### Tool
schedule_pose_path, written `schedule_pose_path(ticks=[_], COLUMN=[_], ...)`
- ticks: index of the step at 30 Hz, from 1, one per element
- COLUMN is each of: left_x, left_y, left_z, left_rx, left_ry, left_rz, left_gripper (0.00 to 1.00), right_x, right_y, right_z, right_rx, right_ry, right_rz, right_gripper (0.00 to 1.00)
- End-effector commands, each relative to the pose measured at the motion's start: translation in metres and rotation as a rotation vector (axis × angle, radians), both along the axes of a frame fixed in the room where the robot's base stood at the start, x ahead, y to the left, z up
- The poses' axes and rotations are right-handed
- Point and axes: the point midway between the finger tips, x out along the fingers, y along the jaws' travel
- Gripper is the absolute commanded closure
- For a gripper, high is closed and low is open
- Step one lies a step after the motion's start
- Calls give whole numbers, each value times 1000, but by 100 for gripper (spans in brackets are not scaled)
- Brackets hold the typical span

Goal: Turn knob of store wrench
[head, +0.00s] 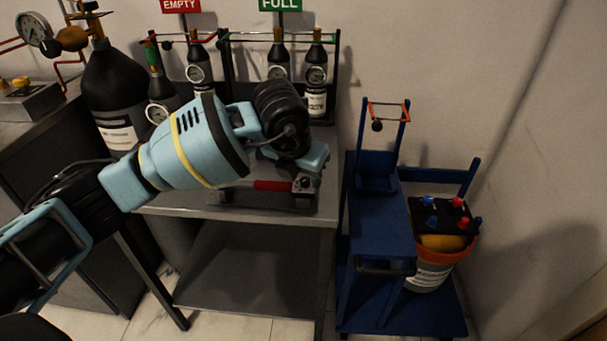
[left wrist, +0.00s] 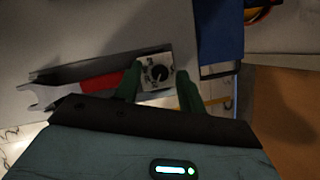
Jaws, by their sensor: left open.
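The store wrench lies on the grey metal table, with its red handle (head: 272,185) showing in the head view below my left wrist. In the left wrist view its silver open jaw (left wrist: 42,97) is at left and the red handle (left wrist: 101,84) runs right. A pale block with a dark round knob (left wrist: 158,73) sits at the handle's right end; the knob also shows in the head view (head: 306,183). My left gripper (left wrist: 158,84) is open, with its green fingers on either side of the block in the picture. I cannot tell whether they touch it. My right gripper is not visible.
A large black cylinder (head: 112,88) is at left. A blue trolley (head: 378,225) stands right of the table, with a bucket (head: 428,277) on it. The table's lower shelf (head: 245,275) is bare.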

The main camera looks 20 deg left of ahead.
Motion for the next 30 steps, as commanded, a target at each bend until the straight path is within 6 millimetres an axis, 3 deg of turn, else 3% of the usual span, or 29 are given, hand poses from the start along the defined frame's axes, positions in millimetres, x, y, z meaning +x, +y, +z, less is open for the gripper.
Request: schedule_pose_path(ticks=[6,15,30], left_x=[0,0,0], left_y=[0,0,1], left_z=[0,0,1], left_rx=[0,-1,-1], left_ry=[0,0,0], left_rz=[0,0,-118], left_gripper=[61,100,100], right_x=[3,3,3], right_y=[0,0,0], right_z=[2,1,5], right_rx=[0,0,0], right_ry=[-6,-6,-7], right_rz=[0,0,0], right_gripper=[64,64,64])
